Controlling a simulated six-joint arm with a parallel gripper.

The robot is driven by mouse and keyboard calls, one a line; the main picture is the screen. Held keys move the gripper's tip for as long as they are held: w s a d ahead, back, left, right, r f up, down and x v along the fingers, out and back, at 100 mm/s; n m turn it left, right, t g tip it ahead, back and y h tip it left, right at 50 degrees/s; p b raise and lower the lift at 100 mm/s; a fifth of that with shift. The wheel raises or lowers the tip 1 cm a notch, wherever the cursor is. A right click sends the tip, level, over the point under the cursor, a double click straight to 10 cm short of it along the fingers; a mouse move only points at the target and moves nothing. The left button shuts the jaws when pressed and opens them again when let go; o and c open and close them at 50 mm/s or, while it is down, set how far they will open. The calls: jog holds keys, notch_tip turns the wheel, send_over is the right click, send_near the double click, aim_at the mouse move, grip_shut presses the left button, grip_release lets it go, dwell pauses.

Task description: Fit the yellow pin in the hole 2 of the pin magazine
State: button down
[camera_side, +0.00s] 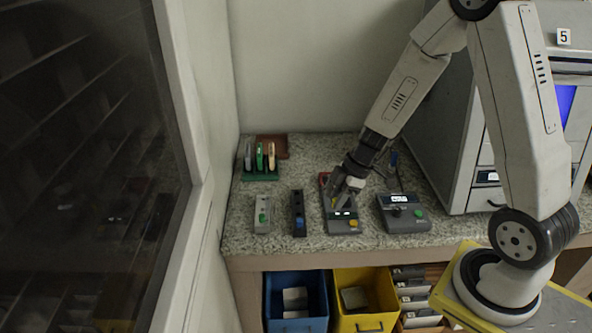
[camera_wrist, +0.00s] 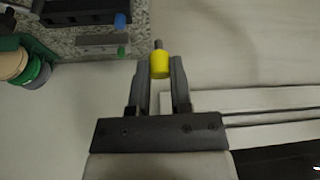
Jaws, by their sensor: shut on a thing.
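The yellow pin (camera_wrist: 160,66) is a short yellow cylinder with a thin grey tip, seen in the wrist view. My gripper (camera_wrist: 160,72) is shut on it, a finger on each side, with the tip pointing away from the palm. In the side view my gripper (camera_side: 338,197) is over the grey unit with a red end (camera_side: 343,228); the held pin cannot be made out there. A dark long block with a blue knob (camera_side: 298,205) and a grey block with a green knob (camera_side: 262,205) stand to its left. No hole numbers are readable, and I cannot tell which unit is the magazine.
A green rack (camera_side: 261,176) holds several upright discs at the back left. A grey box with a display (camera_side: 404,222) stands right of my gripper, near a large cabinet (camera_side: 462,150). Blue (camera_side: 296,323) and yellow (camera_side: 366,318) bins sit below the counter edge.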

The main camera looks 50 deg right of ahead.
jog(key=shift+s+r, duration=0.1)
jog(key=shift+s, duration=0.2)
jog(key=shift+w, duration=0.15)
dwell(0.4)
jog(key=w+a+f, duration=0.2)
jog(key=w, duration=0.9)
jog(key=w+a+f, duration=0.2)
jog(key=w, duration=0.9)
jog(key=shift+w, duration=0.35)
jog(key=shift+a, duration=0.1)
jog(key=shift+f, duration=0.2)
jog(key=shift+f, duration=2.65)
